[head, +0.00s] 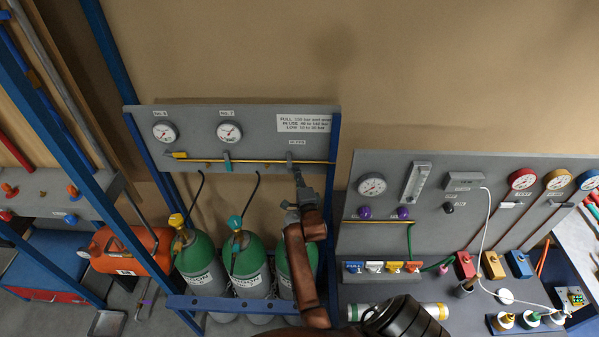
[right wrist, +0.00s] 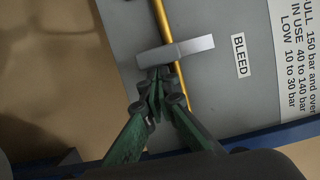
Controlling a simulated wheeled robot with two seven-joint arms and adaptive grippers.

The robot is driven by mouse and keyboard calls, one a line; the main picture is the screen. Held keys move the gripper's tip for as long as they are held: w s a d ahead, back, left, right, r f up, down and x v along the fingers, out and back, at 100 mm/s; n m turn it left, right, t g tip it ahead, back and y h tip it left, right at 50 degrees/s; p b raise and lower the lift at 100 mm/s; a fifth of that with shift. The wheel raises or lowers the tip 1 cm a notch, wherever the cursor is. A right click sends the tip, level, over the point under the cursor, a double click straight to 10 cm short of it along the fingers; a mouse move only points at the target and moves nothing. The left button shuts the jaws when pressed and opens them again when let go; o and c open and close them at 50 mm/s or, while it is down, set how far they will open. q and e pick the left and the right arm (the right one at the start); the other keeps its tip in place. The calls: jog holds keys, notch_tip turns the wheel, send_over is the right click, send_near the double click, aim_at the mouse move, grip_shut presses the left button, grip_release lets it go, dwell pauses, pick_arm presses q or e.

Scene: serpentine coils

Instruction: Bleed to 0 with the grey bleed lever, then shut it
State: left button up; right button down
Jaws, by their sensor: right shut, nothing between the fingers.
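The grey bleed lever (head: 290,158) sits at the right end of the brass pipe on the upper left gauge panel. In the right wrist view the lever (right wrist: 176,50) lies crosswise to the pipe, beside the BLEED label (right wrist: 240,55). My right gripper (head: 298,173) is shut and empty just below the lever. In the right wrist view its closed fingertips (right wrist: 158,76) are at the lever's lower edge; I cannot tell if they touch. Two gauges, left (head: 164,131) and right (head: 229,132), have needles too small to read surely. My left gripper is out of view.
A yellow lever (head: 179,155) and a teal lever (head: 227,161) sit on the same brass pipe (head: 255,161). Green cylinders (head: 200,258) stand below in a blue rack (head: 235,304). Another panel (head: 435,237) with gauges and valves is to the right.

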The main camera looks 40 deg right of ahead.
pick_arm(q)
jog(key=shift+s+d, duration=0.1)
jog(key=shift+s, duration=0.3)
pick_arm(e)
notch_tip(320, 180, up, 10)
jog(key=shift+f, duration=0.1)
